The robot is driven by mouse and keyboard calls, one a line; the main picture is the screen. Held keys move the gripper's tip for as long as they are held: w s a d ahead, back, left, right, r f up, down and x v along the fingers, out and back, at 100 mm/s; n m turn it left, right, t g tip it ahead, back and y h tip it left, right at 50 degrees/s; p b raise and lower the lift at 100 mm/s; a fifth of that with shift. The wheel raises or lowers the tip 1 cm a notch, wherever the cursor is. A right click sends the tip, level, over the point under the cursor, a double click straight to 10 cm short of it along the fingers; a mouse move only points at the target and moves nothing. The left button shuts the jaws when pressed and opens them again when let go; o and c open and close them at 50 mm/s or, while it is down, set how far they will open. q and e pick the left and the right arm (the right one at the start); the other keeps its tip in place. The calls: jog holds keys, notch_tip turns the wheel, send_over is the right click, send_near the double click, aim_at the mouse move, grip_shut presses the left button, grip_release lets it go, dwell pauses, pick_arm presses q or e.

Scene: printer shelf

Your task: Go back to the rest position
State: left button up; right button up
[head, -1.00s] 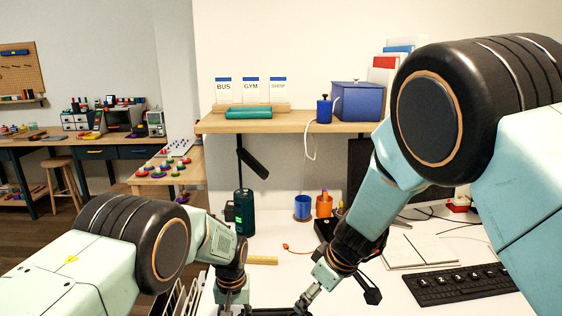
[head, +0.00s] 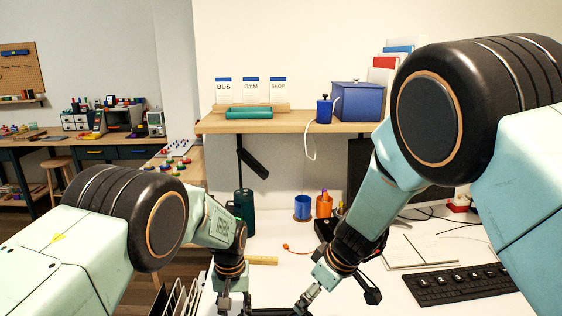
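My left arm comes in from the left, and its wrist points down to the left gripper (head: 233,297) at the bottom edge, in front of the white desk (head: 285,272). Its fingers are cut off or too unclear to read. My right arm reaches down from the upper right. The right gripper (head: 309,296) is low in the middle, close to the bottom edge, and its finger opening cannot be made out. I see no object held in either gripper.
A black keyboard (head: 460,286) and open notebook (head: 415,253) lie at right.

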pick_arm(q)
notch_tip(320, 180, down, 10)
jog(key=shift+f, duration=0.2)
pick_arm(e)
jog(key=shift+x, duration=1.75)
jog(key=shift+r, duration=0.15)
